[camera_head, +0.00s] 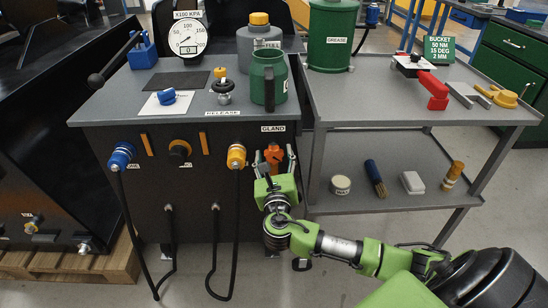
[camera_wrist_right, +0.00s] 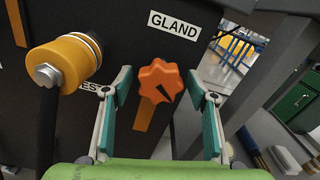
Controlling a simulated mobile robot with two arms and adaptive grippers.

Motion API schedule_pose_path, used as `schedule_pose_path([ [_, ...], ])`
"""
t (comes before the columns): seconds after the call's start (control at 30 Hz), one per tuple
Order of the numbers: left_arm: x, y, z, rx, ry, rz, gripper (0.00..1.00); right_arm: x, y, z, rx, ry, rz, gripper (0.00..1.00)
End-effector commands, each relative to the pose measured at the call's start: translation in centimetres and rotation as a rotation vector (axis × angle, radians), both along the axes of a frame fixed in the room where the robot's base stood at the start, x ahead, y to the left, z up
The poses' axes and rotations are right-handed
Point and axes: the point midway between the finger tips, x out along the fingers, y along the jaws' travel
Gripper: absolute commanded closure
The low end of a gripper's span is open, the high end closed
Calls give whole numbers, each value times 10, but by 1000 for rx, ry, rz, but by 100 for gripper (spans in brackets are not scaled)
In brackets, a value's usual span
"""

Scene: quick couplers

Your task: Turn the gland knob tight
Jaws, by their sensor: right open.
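The gland knob (camera_head: 274,154) is an orange lobed knob on the front panel, under the GLAND label (camera_head: 273,128). In the right wrist view the knob (camera_wrist_right: 160,82) shows a dark pointer mark slanting down to the right. My right gripper (camera_head: 271,162) is in front of the panel at the knob. In the right wrist view its fingers (camera_wrist_right: 161,88) are open, one on each side of the knob, with a visible gap on both sides. My left gripper is not in view.
An orange coupler (camera_head: 236,156) with a black hose is left of the knob, and a blue coupler (camera_head: 121,156) farther left. A green jug (camera_head: 268,80) stands on the bench above. A grey cart (camera_head: 400,100) stands close on the right.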

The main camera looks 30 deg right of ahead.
Motion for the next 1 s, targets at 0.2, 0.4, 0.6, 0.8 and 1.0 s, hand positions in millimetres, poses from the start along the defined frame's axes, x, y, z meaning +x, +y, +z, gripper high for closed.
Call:
schedule_pose_path([
  [0.2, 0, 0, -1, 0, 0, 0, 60, 3, -2, 0, 1, 1, 1, 47],
  [0.4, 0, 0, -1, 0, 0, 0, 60, 3, -2, 0, 1, 1, 1, 68],
  [0.6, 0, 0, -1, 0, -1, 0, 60, 3, -2, 0, 1, 1, 1, 86],
  [0.8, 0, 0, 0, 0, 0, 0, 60, 3, -2, 0, 18, -10, 0, 86],
  [1.0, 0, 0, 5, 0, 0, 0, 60, 3, -1, 0, 94, -54, -1, 86],
])
